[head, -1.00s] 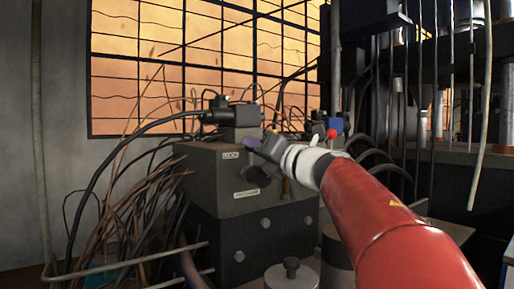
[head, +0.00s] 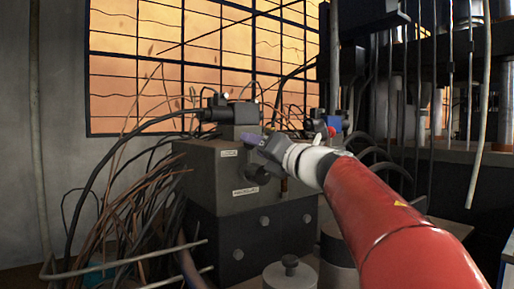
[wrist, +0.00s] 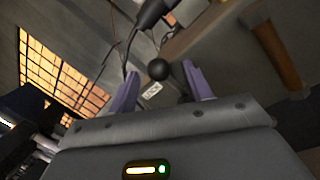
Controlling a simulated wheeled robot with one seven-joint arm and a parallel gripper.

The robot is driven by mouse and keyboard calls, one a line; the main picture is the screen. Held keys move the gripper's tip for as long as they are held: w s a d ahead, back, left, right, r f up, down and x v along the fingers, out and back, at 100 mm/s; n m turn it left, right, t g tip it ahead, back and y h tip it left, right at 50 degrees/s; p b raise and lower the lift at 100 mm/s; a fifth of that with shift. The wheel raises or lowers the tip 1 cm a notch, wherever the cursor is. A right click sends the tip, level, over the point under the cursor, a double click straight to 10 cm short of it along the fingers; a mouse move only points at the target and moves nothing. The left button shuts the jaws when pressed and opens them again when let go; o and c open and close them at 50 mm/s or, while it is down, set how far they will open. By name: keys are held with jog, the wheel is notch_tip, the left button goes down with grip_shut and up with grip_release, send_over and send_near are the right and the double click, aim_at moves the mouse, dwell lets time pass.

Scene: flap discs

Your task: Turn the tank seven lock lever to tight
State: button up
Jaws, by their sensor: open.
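A dark grey box (head: 207,175) with white labels stands in the middle of the head view. The upper label (head: 229,153) seems to read "LOCK". My gripper (head: 254,142) has purple fingers and is in front of the box's upper right part. In the wrist view my gripper (wrist: 165,85) is open, and a black ball knob (wrist: 158,70) shows between its fingers, with no clear contact. A white label (wrist: 152,90) lies just beside this knob. The knob may be the lock lever's end; its shaft and the lever's setting are not clear.
A copper-brown handle or rod (wrist: 278,55) is right of the fingers in the wrist view. Loose cables (head: 125,205) crowd the box's left. A grey cylinder with a knob (head: 290,272) stands below. A barred window (head: 200,65) is behind.

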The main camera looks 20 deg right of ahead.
jog(key=b+v, duration=0.1)
jog(key=v, duration=0.6)
dwell(0.3)
